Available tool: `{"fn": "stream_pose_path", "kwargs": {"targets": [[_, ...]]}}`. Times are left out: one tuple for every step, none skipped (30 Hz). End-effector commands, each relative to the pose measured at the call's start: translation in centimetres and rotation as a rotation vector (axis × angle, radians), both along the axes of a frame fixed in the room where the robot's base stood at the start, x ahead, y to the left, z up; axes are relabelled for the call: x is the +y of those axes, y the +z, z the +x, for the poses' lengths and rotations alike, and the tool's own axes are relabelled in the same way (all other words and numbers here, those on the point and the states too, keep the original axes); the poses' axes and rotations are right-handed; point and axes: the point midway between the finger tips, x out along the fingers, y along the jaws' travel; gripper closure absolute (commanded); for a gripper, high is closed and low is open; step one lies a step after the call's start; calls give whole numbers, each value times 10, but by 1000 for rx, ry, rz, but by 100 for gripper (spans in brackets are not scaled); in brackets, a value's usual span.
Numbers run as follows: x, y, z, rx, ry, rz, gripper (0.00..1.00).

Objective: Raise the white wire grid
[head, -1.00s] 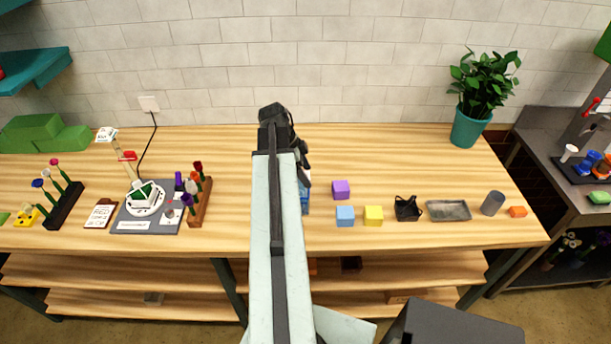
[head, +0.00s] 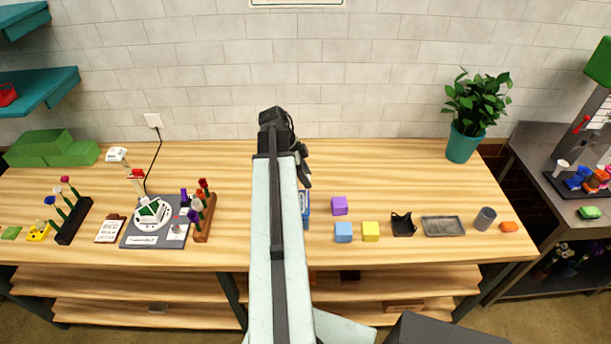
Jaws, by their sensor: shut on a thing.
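My arm reaches straight out over the middle of the wooden table. My gripper (head: 302,167) shows only in part at its far end, dark and low above the table. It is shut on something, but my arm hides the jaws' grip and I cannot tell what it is. I cannot make out a white wire grid in this view; it may be hidden behind my arm.
A blue object (head: 305,203) lies partly behind my arm. Right of it are purple (head: 339,206), blue (head: 343,232) and yellow (head: 370,231) cubes, a black holder (head: 403,224) and a grey tray (head: 444,227). A white device (head: 153,212) and flower racks stand left. The table's back is mostly clear.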

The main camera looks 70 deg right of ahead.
Motion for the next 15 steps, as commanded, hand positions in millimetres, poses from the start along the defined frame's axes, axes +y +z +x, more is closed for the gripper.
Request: {"fn": "stream_pose_path", "kwargs": {"targets": [[0, 10, 0, -1, 1, -2, 100], [0, 10, 0, -1, 1, -2, 100], [-1, 9, 0, 0, 1, -2, 100], [-1, 8, 0, 0, 1, -3, 100], [-1, 7, 0, 1, 1, -3, 100], [-1, 7, 0, 1, 2, -4, 100], [-1, 7, 0, 1, 2, -4, 100], [-1, 7, 0, 1, 2, -4, 100], [-1, 7, 0, 1, 2, -5, 100], [-1, 7, 0, 1, 2, -5, 100], [-1, 7, 0, 1, 2, -5, 51], [-1, 7, 0, 1, 2, -5, 40], [-1, 7, 0, 1, 2, -4, 35], [-1, 7, 0, 1, 2, -4, 35], [-1, 7, 0, 1, 1, -3, 35]]}}
